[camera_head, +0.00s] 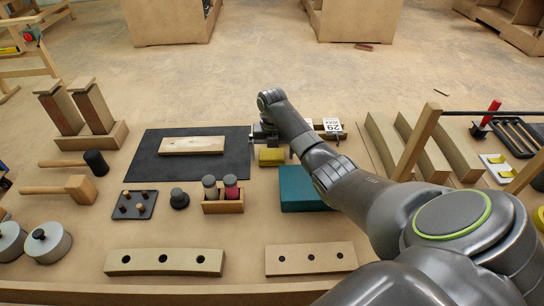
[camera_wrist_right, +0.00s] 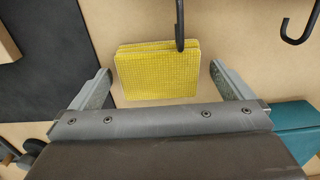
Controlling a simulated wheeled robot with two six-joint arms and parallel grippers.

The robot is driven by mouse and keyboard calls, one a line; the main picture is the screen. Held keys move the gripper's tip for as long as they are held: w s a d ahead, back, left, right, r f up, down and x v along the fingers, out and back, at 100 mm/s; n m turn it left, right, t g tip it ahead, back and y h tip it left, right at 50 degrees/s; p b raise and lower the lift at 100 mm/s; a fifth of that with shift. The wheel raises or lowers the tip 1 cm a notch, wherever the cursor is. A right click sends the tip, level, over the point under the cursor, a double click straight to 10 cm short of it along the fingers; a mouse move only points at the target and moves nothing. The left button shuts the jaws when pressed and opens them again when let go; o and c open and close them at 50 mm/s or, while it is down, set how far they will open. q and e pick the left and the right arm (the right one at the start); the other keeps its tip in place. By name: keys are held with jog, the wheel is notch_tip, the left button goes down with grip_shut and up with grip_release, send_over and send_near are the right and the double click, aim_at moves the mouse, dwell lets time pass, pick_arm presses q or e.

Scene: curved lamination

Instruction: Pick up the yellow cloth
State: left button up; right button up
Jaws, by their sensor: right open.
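The yellow cloth (camera_head: 271,157) is a small folded rectangle lying on the bench, just right of the black mat. In the right wrist view the cloth (camera_wrist_right: 157,74) shows a woven grid texture and stacked layers. My right gripper (camera_head: 268,138) is over the cloth area. In the right wrist view its two fingers (camera_wrist_right: 160,82) are open, one on each side of the cloth, with a gap on both sides. A dark hook (camera_wrist_right: 180,25) overlaps the cloth's upper right part in that view. My left gripper is not in view.
The black mat (camera_head: 143,165) with a pale wooden board (camera_head: 192,145) lies left of the cloth. A teal block (camera_head: 300,190) sits close at the lower right, beside my arm. A wooden holder with two bottles (camera_head: 222,203) stands at the lower left. A second dark hook (camera_wrist_right: 300,28) is nearby.

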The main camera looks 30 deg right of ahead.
jog(key=c, duration=1)
jog(key=shift+r, duration=0.1)
jog(key=shift+w+r, duration=0.1)
jog(key=shift+r, duration=0.3)
notch_tip(320, 180, up, 11)
notch_tip(320, 180, up, 16)
jog(key=p, duration=1.7)
send_over(272, 153)
jog(key=shift+a, duration=0.1)
